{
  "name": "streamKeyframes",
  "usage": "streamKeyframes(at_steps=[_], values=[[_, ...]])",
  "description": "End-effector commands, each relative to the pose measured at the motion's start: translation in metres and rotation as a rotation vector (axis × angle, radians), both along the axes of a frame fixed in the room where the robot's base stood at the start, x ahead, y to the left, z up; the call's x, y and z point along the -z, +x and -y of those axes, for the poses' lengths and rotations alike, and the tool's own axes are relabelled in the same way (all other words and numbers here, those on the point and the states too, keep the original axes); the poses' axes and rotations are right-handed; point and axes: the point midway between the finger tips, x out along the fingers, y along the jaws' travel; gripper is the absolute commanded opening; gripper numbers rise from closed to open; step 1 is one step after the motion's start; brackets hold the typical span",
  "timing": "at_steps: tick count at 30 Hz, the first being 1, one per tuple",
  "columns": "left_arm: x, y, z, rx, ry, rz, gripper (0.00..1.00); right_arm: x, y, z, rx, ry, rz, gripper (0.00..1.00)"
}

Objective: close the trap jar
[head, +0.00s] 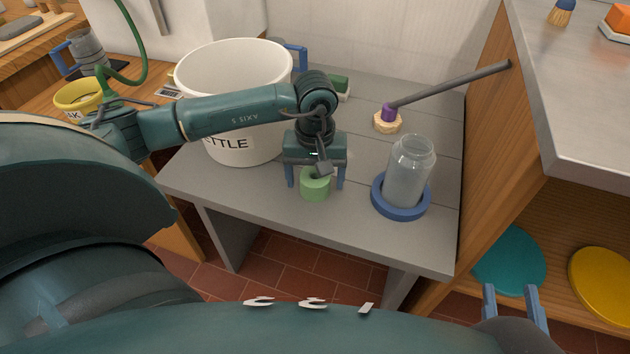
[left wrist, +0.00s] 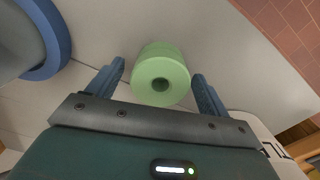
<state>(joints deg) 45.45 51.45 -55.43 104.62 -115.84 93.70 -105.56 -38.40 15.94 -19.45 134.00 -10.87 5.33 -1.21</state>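The clear jar (head: 408,172) stands upright in a blue ring-shaped base (head: 403,211) near the right front of the grey table; its mouth looks uncovered. A light green cylinder (head: 315,188) with a hole in its end stands on the table to the left of the jar. My left gripper (head: 315,182) points down over the green cylinder, one blue finger on each side. The left wrist view shows the green cylinder (left wrist: 161,74) between the open fingers, with a gap at each side. My right gripper (head: 517,296) is open and empty at the lower right, away from the table.
A big white bucket (head: 240,140) stands behind my left arm. Teal (head: 510,260) and yellow (head: 602,284) discs sit on the lower right shelf.

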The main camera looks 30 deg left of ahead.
Motion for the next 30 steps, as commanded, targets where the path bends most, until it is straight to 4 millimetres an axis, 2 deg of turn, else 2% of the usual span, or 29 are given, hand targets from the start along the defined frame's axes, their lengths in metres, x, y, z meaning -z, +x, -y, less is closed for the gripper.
streamKeyframes(at_steps=[2,15,23,26,30], values=[[0.0,0.0,0.0,0.0,0.0,0.0,0.72,0.0,0.0,0.0,0.0,0.0,-0.001,0.36],[0.0,0.0,0.0,0.0,0.0,0.0,0.36,0.0,0.0,0.0,0.0,-0.001,-0.002,0.36],[-0.003,0.0,0.0,0.0,0.001,0.001,0.36,-0.001,0.0,0.0,0.0,-0.001,-0.002,0.36],[-0.015,0.001,0.0,0.0,0.002,0.003,0.36,-0.005,0.0,0.0,0.001,-0.007,0.002,0.36],[-0.043,0.001,-0.001,0.0,0.002,0.005,0.36,-0.004,0.0,0.003,0.016,-0.019,-0.02,0.36]])
